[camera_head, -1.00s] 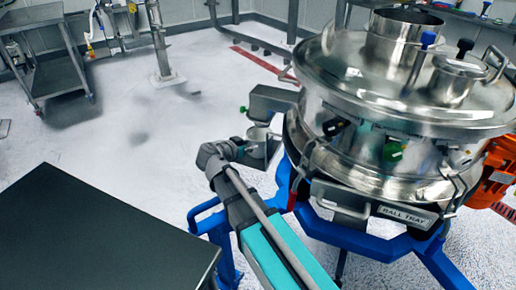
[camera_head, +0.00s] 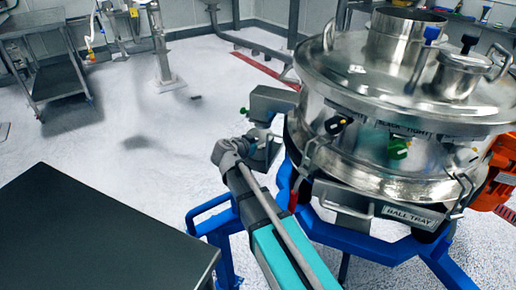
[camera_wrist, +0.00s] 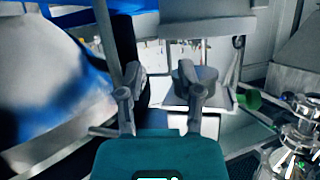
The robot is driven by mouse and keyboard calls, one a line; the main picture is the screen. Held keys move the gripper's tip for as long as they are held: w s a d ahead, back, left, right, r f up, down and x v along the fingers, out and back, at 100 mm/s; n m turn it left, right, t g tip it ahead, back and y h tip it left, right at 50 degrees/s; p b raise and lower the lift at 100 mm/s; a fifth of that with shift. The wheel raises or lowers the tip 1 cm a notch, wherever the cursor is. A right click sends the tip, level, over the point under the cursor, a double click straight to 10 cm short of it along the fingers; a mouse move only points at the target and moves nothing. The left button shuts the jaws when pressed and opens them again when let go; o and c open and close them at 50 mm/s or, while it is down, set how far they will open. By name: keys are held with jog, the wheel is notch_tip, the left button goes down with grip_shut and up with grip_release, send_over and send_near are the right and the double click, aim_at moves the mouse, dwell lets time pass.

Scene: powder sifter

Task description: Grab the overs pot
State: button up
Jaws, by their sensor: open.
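The overs pot looks like a small grey round pot (camera_wrist: 208,76) in the wrist view, right of centre, on a pale ledge below a metal spout. In the head view it is mostly hidden behind my gripper (camera_head: 262,148), below the boxy metal outlet (camera_head: 270,101) on the sifter's left side. My gripper's fingers also show in the wrist view (camera_wrist: 161,76), spread apart. The right finger overlaps the pot's left part, and the space between the fingers looks empty. I cannot tell whether that finger touches the pot.
The steel sifter (camera_head: 400,85) stands on a blue frame (camera_head: 360,238) at right, with an orange motor (camera_head: 497,170). A dark table (camera_head: 100,235) fills the near left. A steel cart (camera_head: 55,75) stands at the far left. The pale floor between is open.

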jog(key=shift+x, duration=1.15)
jog(key=shift+w, duration=0.1)
jog(key=shift+b+x, duration=1.25)
jog(key=shift+x, duration=1.3)
grip_shut()
